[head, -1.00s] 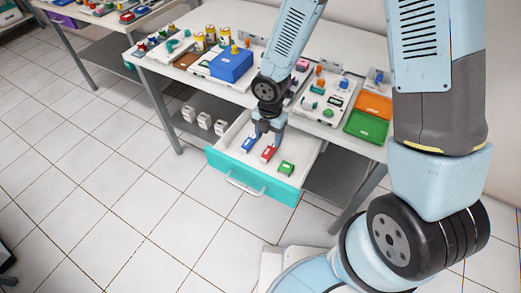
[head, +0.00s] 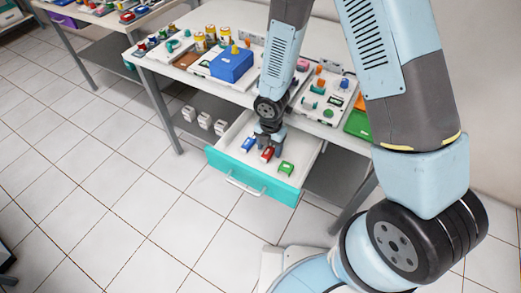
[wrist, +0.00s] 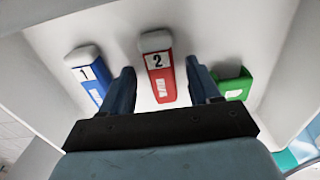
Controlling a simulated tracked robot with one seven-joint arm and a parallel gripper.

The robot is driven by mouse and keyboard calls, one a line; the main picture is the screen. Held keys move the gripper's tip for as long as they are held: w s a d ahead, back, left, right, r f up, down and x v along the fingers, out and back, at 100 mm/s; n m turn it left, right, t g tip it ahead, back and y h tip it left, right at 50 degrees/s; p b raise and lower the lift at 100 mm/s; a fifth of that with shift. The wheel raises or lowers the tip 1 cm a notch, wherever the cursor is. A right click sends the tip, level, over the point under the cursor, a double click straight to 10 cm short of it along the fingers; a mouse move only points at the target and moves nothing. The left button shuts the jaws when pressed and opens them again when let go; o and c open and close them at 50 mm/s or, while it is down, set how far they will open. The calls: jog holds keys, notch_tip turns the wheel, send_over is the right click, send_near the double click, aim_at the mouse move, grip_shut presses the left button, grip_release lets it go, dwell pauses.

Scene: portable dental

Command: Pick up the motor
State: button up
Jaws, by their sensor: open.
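Three small blocks lie in the open drawer (head: 222,158); I cannot tell for sure which is the motor. One is blue with a "1" label (wrist: 85,72), also in the head view (head: 248,145). One is red with a white cap and a "2" label (wrist: 158,72), also in the head view (head: 267,154). One is green (wrist: 238,86), at the right in the head view (head: 286,168). My gripper (wrist: 160,84) is open and points down over the drawer. The red block shows between its fingers; contact cannot be told. The blue and green blocks lie outside them.
The drawer's walls and turquoise front (head: 250,178) surround the blocks closely. A white table (head: 150,58) above carries a blue box (head: 231,65), a green tray (head: 358,124) and several devices. White blocks (head: 205,121) stand on the shelf at left. The tiled floor in front is clear.

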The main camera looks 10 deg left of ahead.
grip_shut()
dwell(0.5)
jog(key=shift+r, duration=0.1)
